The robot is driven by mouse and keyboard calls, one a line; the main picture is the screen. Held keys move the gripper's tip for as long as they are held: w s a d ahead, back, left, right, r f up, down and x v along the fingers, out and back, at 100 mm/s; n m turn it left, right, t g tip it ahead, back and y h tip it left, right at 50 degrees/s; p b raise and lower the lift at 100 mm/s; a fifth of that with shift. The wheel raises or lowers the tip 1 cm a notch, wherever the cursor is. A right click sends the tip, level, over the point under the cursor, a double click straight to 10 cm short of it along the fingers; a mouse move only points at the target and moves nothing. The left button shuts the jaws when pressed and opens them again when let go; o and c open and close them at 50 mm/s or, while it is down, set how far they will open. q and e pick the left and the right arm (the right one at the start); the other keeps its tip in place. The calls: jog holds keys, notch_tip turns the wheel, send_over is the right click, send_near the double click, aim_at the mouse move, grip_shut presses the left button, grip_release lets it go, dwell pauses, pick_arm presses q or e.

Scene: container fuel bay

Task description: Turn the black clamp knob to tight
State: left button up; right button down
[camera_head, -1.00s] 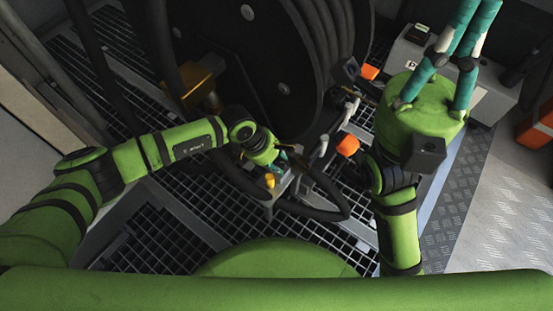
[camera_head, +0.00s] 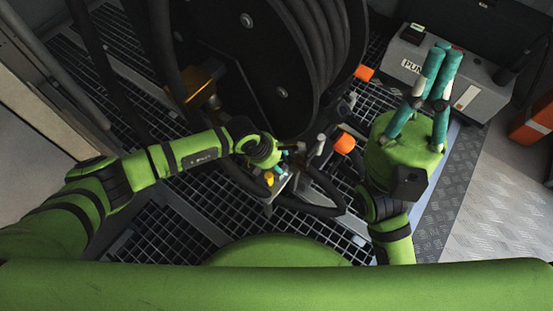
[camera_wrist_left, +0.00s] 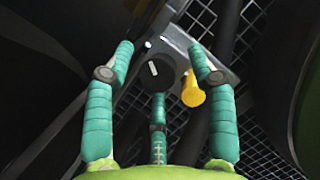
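The black clamp knob (camera_wrist_left: 158,72) is round, with a white mark on its face. It shows in the left wrist view between the fingers of my left gripper (camera_wrist_left: 163,64). The side fingers stand apart to its left and right, with the third below it. No finger is clearly closed on the knob. In the head view, my left gripper (camera_head: 287,158) is low over a grey bracket (camera_head: 282,187) and hides the knob. A yellow part (camera_wrist_left: 193,92) sits right of the knob.
A large black hose reel (camera_head: 240,60) stands behind the bracket. A black hose (camera_head: 325,190) loops beside it. Orange parts (camera_head: 344,143) are close on the right. A grey pump box (camera_head: 465,88) stands behind my right gripper. Grating (camera_head: 165,235) covers the floor.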

pick_arm(q)
jog(key=shift+a+r, duration=0.1)
jog(key=v, duration=1.2)
